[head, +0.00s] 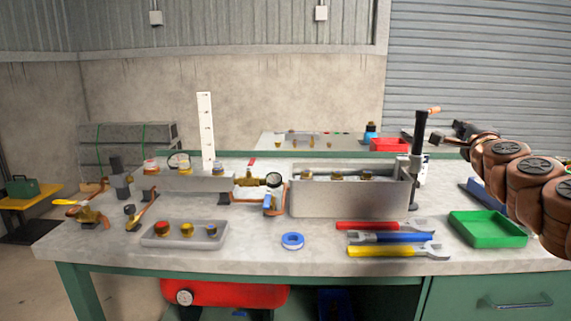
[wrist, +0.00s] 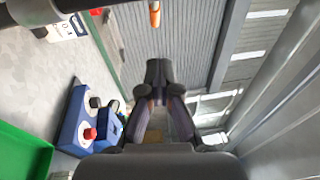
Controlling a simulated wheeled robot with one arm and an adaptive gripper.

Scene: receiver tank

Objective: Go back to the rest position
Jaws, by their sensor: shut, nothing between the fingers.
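My gripper (head: 440,136) shows at the right of the head view, at the end of my arm, raised above the bench (head: 262,237). It is close to the pump handle (head: 433,110) in the picture; I cannot tell the gap in depth. In the wrist view my gripper (wrist: 159,72) has its fingertips together with nothing between them, and it points toward the shutter wall.
A grey tank (head: 345,199) with a black upright pump (head: 418,150) stands on the bench. Three wrenches (head: 385,237), a green tray (head: 487,229), blue-white tape (head: 292,241) and a grey fittings tray (head: 184,242) lie in front. A blue device (wrist: 85,122) with a red knob is at right.

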